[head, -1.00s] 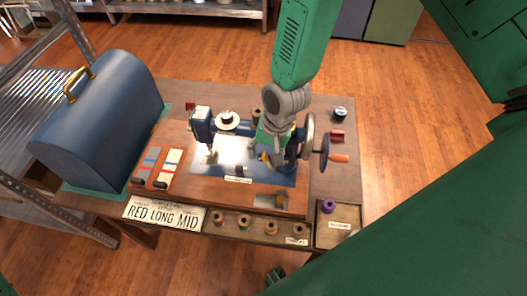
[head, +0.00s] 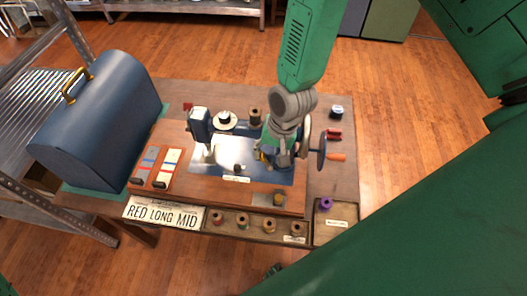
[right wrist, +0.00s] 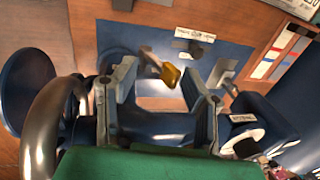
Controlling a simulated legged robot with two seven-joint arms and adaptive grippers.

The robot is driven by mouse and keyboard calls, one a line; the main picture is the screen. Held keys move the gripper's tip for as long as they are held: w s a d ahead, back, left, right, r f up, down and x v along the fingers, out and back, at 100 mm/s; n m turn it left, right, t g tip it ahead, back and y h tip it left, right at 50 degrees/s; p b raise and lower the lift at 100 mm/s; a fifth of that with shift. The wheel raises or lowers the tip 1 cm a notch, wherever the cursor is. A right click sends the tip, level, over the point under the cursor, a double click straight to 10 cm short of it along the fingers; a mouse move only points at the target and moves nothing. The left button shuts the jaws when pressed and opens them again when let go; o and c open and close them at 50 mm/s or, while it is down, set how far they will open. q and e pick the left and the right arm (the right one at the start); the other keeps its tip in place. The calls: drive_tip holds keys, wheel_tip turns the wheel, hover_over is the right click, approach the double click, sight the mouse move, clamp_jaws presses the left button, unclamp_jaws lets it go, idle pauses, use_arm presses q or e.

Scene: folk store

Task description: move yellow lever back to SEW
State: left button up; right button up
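The sewing machine (head: 200,123) stands on a wooden base on the table, and its blue body also shows in the right wrist view (right wrist: 268,118). The yellow lever (right wrist: 167,74) shows between and just beyond my right gripper's fingertips in the right wrist view. In the head view the gripper mostly hides it. My right gripper (head: 274,160) is over the right part of the machine. In the right wrist view the gripper (right wrist: 157,78) is open, with a wide gap and nothing held. I cannot tell whether a finger touches the lever. My left gripper is not in view.
A handwheel with an orange crank handle (head: 336,156) stands close right of the gripper. A thread spool (head: 255,115) stands behind. A blue domed case (head: 98,120) is at left. A tray with several spools (head: 243,224) and a "RED LONG MID" sign (head: 163,214) line the front.

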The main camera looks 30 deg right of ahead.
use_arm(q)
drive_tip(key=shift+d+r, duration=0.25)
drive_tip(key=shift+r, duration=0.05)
use_arm(e)
drive_tip(key=shift+s+d+f, duration=0.1)
drive_tip(key=shift+s+d, duration=0.1)
drive_tip(key=shift+d, duration=0.25)
drive_tip(key=shift+s+d, duration=0.2)
drive_tip(key=shift+d, duration=0.25)
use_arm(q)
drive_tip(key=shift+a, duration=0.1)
use_arm(e)
drive_tip(key=shift+s, duration=0.1)
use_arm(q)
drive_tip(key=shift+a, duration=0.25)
use_arm(e)
drive_tip(key=shift+s+d+f, duration=0.4)
drive_tip(key=shift+s+d, duration=0.15)
drive_tip(key=shift+d, duration=0.2)
